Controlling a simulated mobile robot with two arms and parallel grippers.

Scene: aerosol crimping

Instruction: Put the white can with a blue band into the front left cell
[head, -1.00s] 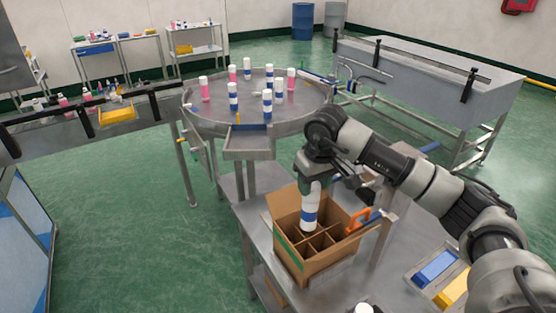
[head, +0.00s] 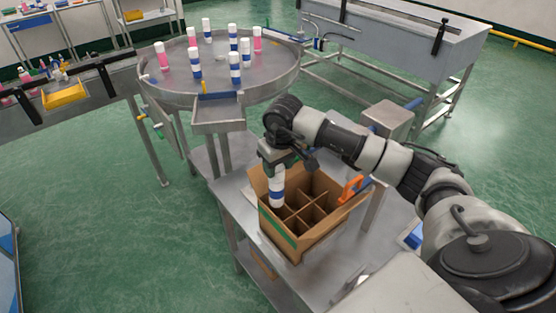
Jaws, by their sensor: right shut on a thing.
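The white can with a blue band (head: 277,192) is upright in my right gripper (head: 278,172), which is shut on its upper part. The can is at the left side of the open cardboard box (head: 311,239), inside the outline of its rim. Its lower end is at the divider tops or slightly in a cell; I cannot tell which. The box has several cells split by cardboard dividers (head: 308,212), and the cells that I can see look empty. My left gripper is out of view.
The box stands on a steel table (head: 341,275). An orange-handled tool (head: 350,188) is at its right. Behind is a round turntable (head: 215,85) with several blue-banded and pink cans. A yellow bin (head: 63,95) sits on the conveyor at left.

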